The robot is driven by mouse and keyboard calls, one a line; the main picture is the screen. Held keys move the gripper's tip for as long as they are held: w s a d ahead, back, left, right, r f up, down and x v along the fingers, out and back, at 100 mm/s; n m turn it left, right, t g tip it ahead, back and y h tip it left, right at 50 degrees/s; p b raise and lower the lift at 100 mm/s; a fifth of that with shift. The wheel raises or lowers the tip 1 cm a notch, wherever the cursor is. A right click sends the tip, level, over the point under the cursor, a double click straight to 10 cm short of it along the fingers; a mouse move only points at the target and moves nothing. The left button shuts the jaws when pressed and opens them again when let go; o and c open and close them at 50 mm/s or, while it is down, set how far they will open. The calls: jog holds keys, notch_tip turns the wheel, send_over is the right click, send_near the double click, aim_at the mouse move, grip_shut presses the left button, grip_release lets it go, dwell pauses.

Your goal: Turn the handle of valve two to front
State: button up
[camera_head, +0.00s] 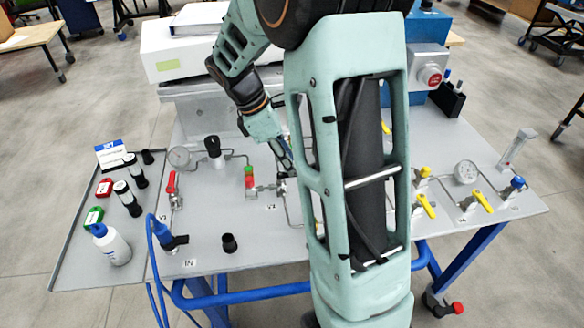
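My gripper (284,172) points down at the panel in the middle of the table, next to the fitting right of a red-and-green part (249,177). A small label (270,207), too small to read surely, lies just in front of it. The fingers are small and partly blend with the metal fittings, so I cannot tell if they are open or touching anything. No valve handle shows clearly at the fingertips. My large arm link hides the panel just to the right. Which valve is number two cannot be read surely.
A red-handled valve (172,183) stands at left; yellow-handled valves (426,206) and a blue-handled one (517,183) stand at right. A side tray (75,270) holds a white bottle (111,245) and dark vials. A white analyser (180,50) stands behind.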

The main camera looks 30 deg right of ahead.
jog(key=shift+x, duration=1.3)
grip_shut()
